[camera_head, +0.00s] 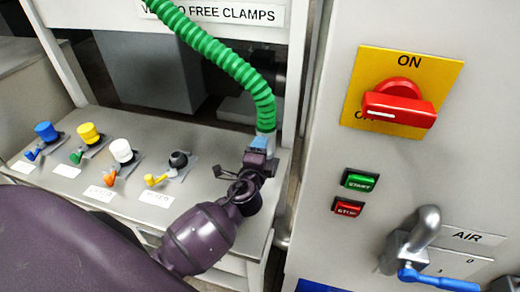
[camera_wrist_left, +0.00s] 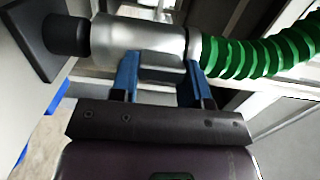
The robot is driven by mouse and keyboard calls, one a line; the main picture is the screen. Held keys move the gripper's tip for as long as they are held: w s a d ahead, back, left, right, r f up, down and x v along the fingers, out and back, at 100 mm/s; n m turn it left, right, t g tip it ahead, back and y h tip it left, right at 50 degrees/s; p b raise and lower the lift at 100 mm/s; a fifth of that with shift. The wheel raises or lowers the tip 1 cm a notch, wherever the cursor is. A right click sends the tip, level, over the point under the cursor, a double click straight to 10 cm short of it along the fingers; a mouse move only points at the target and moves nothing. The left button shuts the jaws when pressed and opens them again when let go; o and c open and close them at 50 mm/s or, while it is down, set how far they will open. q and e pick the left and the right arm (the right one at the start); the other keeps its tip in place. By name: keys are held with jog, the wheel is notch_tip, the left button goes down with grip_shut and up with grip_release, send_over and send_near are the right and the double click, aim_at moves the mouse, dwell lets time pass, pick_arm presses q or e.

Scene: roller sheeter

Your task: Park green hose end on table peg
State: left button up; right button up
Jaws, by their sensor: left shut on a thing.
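The green hose (camera_head: 222,57) hangs from the top of the head view and curves down to its end over the table. Its bare metal end cuff (camera_wrist_left: 150,40) shows in the left wrist view. My left gripper (camera_head: 260,142) is shut around this cuff, with a blue finger on either side. A black round peg (camera_wrist_left: 66,35) on a square plate lies in line with the cuff's open end, close against it. I cannot tell whether the peg is inside the cuff. The peg is hidden in the head view, behind my gripper and the hose end.
Blue (camera_head: 46,131), yellow (camera_head: 90,133), white (camera_head: 122,150) and black (camera_head: 179,159) capped fittings with small levers stand on the grey table (camera_head: 130,128). A cabinet at the right carries a red switch (camera_head: 398,103), start and stop buttons and an air valve (camera_head: 420,250).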

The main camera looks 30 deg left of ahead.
jog(key=shift+s+f, duration=0.3)
jog(key=shift+s, duration=0.05)
jog(key=shift+w+b, duration=0.3)
jog(key=shift+w, duration=0.1)
jog(key=shift+f, duration=0.2)
jog(key=shift+s+f+b, duration=0.35)
jog(key=shift+s+f, duration=0.25)
jog(key=shift+s, duration=0.05)
jog(key=shift+w+f+b, duration=0.2)
jog(key=shift+w+b, duration=0.15)
jog(key=shift+w, duration=0.05)
jog(key=shift+f, duration=0.1)
jog(key=shift+f, duration=0.1)
